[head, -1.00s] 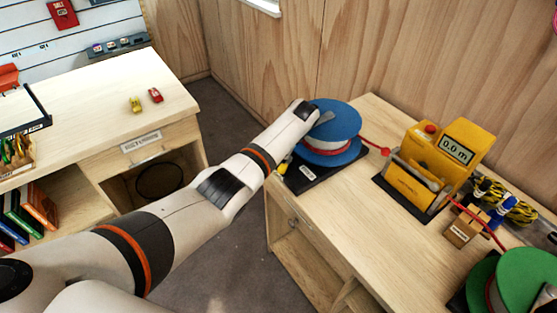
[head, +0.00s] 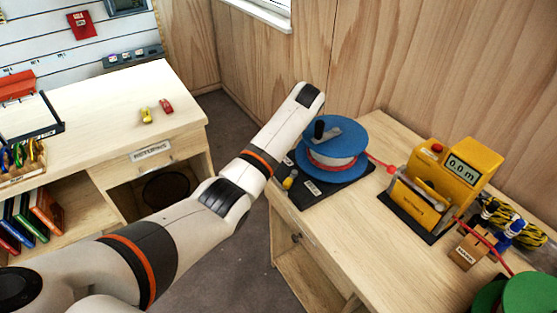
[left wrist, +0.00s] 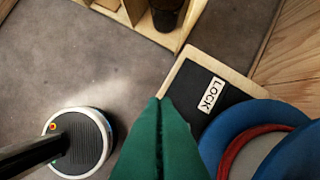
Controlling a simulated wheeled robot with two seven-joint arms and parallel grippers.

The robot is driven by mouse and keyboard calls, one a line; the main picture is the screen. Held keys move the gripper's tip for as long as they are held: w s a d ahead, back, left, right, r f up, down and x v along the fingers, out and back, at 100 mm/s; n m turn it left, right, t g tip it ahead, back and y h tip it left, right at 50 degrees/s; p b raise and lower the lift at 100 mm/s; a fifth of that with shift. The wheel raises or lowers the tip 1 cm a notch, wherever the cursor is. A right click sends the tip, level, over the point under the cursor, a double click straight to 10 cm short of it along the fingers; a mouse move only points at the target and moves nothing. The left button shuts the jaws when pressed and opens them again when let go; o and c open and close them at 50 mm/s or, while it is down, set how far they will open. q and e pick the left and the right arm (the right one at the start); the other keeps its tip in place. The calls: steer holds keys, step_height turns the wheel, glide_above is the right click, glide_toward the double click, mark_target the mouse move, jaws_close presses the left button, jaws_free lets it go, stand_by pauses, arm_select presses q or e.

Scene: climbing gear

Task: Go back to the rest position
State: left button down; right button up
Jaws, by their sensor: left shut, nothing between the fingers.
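My left arm reaches in from the lower left in the head view and ends beside the blue spool (head: 345,135), at its upper left in the picture. Its gripper fingers are hidden there behind the arm. In the left wrist view the green fingers of my left gripper (left wrist: 161,100) are shut together with nothing between them, over the floor by the bench corner. The blue spool also shows there at the right edge (left wrist: 235,135), apart from the fingers. My right gripper is in neither view.
The spool stands on a black base (head: 335,190) on the right bench (head: 350,230). A yellow meter (head: 440,185) reading 0.0 m, a red cord and a green spool (head: 525,295) are further right. The returns desk (head: 110,115) is left, with open floor between.

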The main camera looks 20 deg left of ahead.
arm_select(q)
steer(key=shift+d+r, duration=0.25)
steer(key=shift+r, duration=0.15)
steer(key=shift+a, duration=0.1)
